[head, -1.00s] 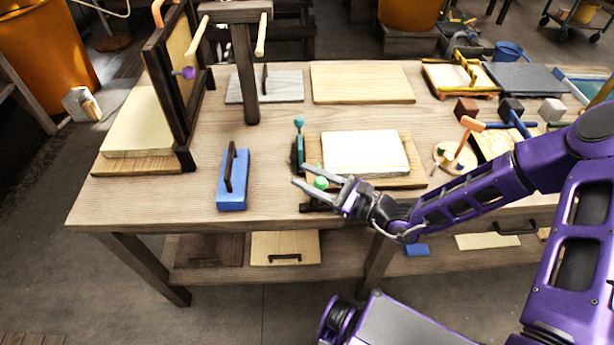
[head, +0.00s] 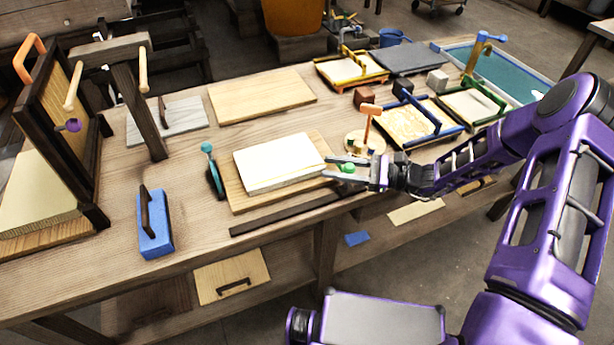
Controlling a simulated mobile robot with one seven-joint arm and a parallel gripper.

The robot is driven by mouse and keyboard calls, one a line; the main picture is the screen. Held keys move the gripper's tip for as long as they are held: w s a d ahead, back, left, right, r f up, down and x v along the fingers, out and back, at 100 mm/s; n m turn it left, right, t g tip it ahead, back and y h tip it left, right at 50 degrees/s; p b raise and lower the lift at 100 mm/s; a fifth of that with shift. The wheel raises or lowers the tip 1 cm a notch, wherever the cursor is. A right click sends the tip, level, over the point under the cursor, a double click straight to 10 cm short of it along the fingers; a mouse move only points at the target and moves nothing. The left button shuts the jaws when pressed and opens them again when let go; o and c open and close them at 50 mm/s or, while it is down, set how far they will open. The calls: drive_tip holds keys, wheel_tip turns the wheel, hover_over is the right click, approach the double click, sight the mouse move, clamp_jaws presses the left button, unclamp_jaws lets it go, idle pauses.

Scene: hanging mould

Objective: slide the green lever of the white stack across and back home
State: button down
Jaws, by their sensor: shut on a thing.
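The white stack (head: 272,170) of sheets lies on a wooden board near the table's front. The green lever's round knob (head: 348,168) is at the right end of the stack. My gripper (head: 334,166) comes in from the right and is shut on the green knob, with one finger on each side of it. The rest of the lever is hidden by my gripper. A dark rail (head: 282,214) runs along the table in front of the stack.
A teal-knobbed tool (head: 212,172) stands left of the stack, with a blue block with a dark handle (head: 154,228) farther left. A round dish with an orange-topped mallet (head: 368,122) and framed trays (head: 410,122) stand behind my gripper.

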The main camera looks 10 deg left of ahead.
sight(348, 164)
drive_tip(key=shift+w+d, duration=0.4)
drive_tip(key=shift+d, duration=0.2)
drive_tip(key=shift+w+d, duration=0.4)
drive_tip(key=shift+d, duration=0.2)
drive_tip(key=c, duration=0.5)
unclamp_jaws()
drive_tip(key=shift+d, duration=0.1)
drive_tip(key=d, duration=1.7)
drive_tip(key=shift+d+b, duration=0.2)
drive_tip(key=shift+b, duration=0.15)
